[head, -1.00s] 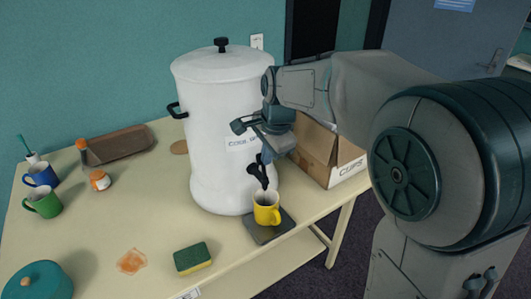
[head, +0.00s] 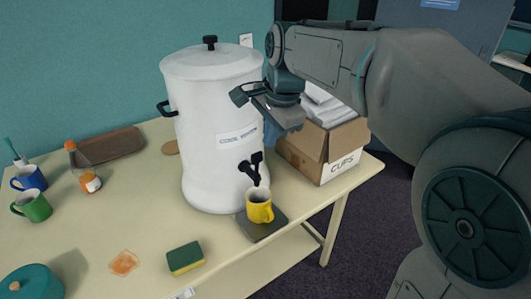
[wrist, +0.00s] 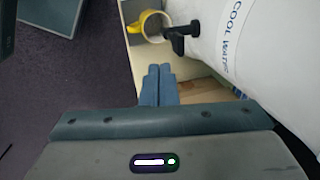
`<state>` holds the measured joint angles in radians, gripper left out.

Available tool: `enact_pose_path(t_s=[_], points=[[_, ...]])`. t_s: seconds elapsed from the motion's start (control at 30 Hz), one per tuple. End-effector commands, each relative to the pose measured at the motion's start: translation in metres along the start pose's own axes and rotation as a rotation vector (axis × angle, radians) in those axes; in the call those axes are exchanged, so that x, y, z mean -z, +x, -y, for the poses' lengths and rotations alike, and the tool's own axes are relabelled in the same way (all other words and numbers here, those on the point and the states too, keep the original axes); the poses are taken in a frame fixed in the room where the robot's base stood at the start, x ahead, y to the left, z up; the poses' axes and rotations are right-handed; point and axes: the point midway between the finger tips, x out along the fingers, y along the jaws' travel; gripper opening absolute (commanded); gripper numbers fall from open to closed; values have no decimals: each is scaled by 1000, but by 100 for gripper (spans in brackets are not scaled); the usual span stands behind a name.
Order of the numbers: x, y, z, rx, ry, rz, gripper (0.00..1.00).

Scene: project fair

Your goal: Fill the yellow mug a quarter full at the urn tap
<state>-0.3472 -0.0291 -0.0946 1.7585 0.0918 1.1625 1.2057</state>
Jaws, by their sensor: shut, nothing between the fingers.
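The white urn (head: 208,130) with a "COOL WATER" label stands on the table. Its black tap (head: 252,172) sticks out low at the front right. The yellow mug (head: 259,210) stands upright on a dark drip tray (head: 270,228) under the tap. In the wrist view the mug (wrist: 143,27) is partly behind the black tap lever (wrist: 181,38). I cannot tell the water level inside. My gripper (head: 268,130) is above the tap and mug, beside the urn's right side, apart from them. In the wrist view its fingers (wrist: 158,70) are together and empty.
An open "CUPS" box (head: 335,152) stands right of the urn, close behind my gripper. A sponge (head: 186,258) and an orange spill (head: 124,263) lie in front. Blue (head: 28,178) and green (head: 32,206) mugs and an orange-capped bottle (head: 84,165) stand at left.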

Motion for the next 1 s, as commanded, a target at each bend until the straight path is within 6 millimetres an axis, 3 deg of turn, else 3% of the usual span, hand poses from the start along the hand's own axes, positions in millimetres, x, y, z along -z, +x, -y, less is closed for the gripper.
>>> enact_pose_path(t_s=[0.23, 0.67, 0.83, 1.0], points=[[0, -29, 3, 1, 0, 0, 0], [-1, -32, 4, 0, -2, 1, 0], [6, -28, -28, 2, -117, -17, 0], [13, -11, -97, -6, -385, -61, 0]])
